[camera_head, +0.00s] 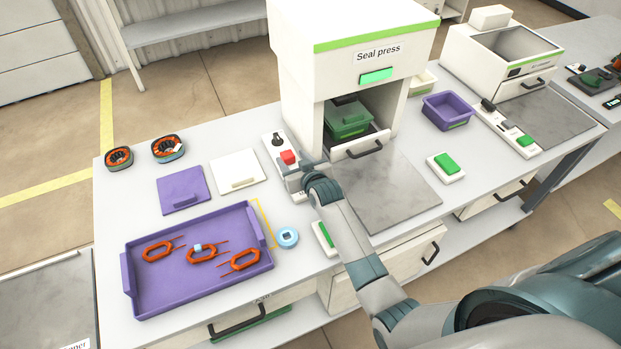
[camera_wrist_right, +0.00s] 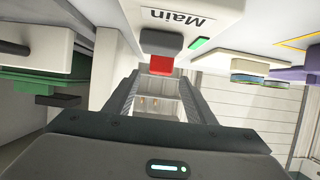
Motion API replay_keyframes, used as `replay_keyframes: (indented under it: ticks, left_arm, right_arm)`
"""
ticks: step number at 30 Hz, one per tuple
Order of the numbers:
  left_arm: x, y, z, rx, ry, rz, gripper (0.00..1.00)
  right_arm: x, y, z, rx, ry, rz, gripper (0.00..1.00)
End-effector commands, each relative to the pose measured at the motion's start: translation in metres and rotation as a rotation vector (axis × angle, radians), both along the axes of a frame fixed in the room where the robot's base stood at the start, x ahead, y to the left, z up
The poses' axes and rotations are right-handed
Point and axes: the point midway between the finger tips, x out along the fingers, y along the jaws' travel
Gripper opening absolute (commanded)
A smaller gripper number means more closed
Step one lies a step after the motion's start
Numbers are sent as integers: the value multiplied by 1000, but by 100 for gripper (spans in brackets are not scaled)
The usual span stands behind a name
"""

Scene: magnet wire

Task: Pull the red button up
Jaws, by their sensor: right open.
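The red button (camera_head: 288,157) sits on a white control box left of the seal press, beside a black knob (camera_head: 277,139). In the right wrist view the red button (camera_wrist_right: 160,64) shows on a grey base under the label "Main". My right gripper (camera_head: 296,178) is at the near side of the button in the head view. In the right wrist view its two fingers (camera_wrist_right: 160,85) are open and apart, with the red button between and just beyond the tips. Contact cannot be told. My left gripper is not in view.
The seal press (camera_head: 350,50) stands just right of the button, its drawer (camera_head: 360,143) partly out with a green container (camera_head: 348,118). A purple tray (camera_head: 196,304) with several orange coils and a blue tape roll (camera_head: 287,238) lie nearer. White and purple lids lie left.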

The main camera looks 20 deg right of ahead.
Motion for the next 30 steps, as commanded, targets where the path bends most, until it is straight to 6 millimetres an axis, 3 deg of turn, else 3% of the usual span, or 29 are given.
replay_keyframes:
  ticks: [21, 30]
  left_arm:
    - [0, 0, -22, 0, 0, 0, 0]
    - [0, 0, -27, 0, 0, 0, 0]
  right_arm:
    - [-101, -4, 40, -1, -2, 0, 50]
    - [-129, -5, 53, -1, -1, -1, 50]
